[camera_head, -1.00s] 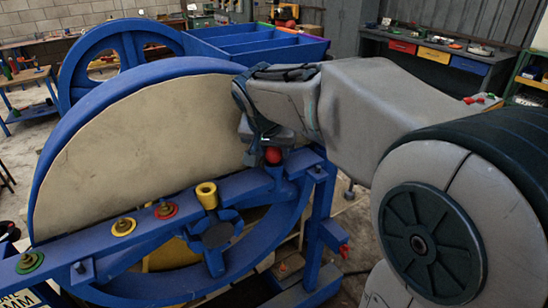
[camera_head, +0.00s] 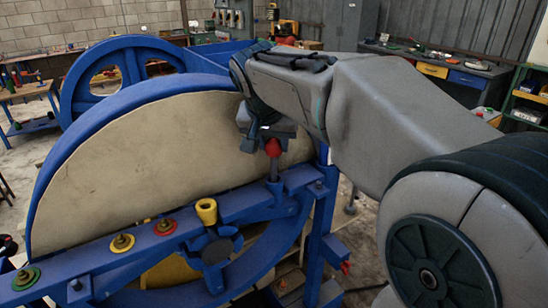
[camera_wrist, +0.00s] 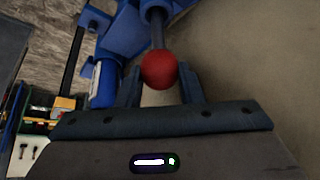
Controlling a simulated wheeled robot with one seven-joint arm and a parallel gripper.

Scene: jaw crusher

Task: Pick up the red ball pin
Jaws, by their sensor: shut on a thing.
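The red ball pin (camera_head: 273,148) has a round red head on a grey shaft. In the head view it stands upright at the right part of the blue beam, its shaft reaching down to the beam. My gripper (camera_head: 270,140) is above the beam, shut on the pin's red head. In the wrist view the red ball pin (camera_wrist: 159,70) sits between the two fingers of my gripper (camera_wrist: 159,88), and its dark shaft runs up to a blue part. Whether the shaft's lower end is still in the beam is hard to tell.
The blue beam (camera_head: 140,243) carries green, yellow and red rings (camera_head: 122,243) and a yellow cup-like part (camera_head: 206,211). A big blue wheel with a beige face (camera_head: 140,165) stands right behind. Workbenches are farther back.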

